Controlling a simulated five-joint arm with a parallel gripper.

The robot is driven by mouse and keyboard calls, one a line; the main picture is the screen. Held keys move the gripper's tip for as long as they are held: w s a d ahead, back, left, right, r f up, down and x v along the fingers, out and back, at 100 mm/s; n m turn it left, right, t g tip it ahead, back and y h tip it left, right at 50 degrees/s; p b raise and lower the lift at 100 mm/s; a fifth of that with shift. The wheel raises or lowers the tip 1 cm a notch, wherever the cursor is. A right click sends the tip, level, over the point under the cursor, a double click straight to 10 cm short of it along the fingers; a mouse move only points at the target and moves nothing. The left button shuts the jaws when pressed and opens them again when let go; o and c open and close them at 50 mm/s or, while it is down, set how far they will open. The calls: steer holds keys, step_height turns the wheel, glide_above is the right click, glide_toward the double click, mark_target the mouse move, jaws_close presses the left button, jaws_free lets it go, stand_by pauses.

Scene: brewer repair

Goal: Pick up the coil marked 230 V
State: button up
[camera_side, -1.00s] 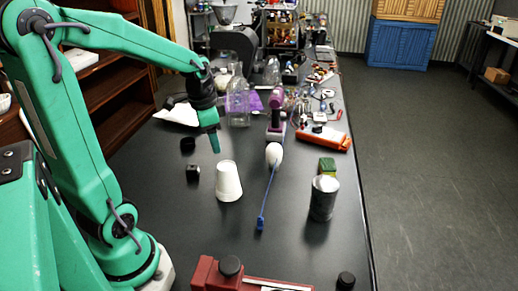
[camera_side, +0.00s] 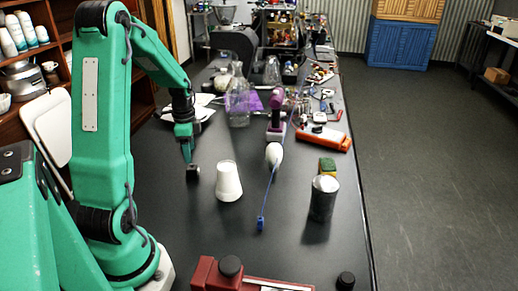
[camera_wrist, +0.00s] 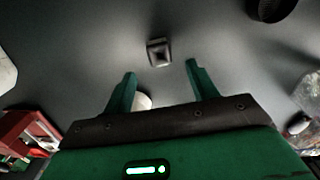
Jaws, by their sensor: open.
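A small dark block (camera_side: 193,173), which may be a coil, sits on the black table left of the white cup (camera_side: 228,181). No 230 V marking is readable on it. In the wrist view a small dark block (camera_wrist: 159,53) lies just ahead of the gap between my fingertips. My gripper (camera_side: 187,156) points down above and slightly behind the block in the side view. Its green fingers are apart with nothing between the tips, as the wrist view (camera_wrist: 160,73) shows. A black round piece (camera_wrist: 268,6) is cut off at the wrist view's top edge.
A metal can (camera_side: 323,199) and a yellow-green block (camera_side: 327,167) stand to the right. A red vise-like device (camera_side: 225,274) is at the front. Glass vessels (camera_side: 238,101) stand behind.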

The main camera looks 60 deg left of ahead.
mark_target(192, 167)
steer(key=shift+f, duration=1.25)
steer(key=shift+f, duration=0.1)
steer(key=shift+s+f, duration=0.1)
steer(key=shift+f, duration=2.4)
steer(key=c, duration=1.1)
steer(key=shift+r, duration=0.1)
step_height(192, 167, up, 10)
